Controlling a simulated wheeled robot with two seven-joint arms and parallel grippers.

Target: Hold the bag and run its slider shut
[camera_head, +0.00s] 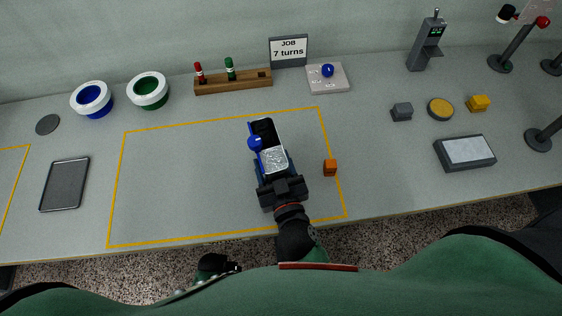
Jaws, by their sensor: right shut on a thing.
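My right gripper (275,173) reaches over the middle of the bench, inside the yellow-lined area. It is shut on a small dark item (263,128) with a silvery, crinkled patch (273,159) and a round blue knob (254,143) at its left side. I cannot tell whether this is the bag or where its slider is. The gripper hides its near end. My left gripper (218,266) is partly seen low in front of the bench edge, close to my body. Its jaws are not clear.
An orange block (330,168) lies just right of my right gripper. A dark tray (64,185) lies at the left. A wooden rack (233,83), a white plate with a blue ball (327,70) and two ringed bowls stand behind. The yellow-lined area's left half is clear.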

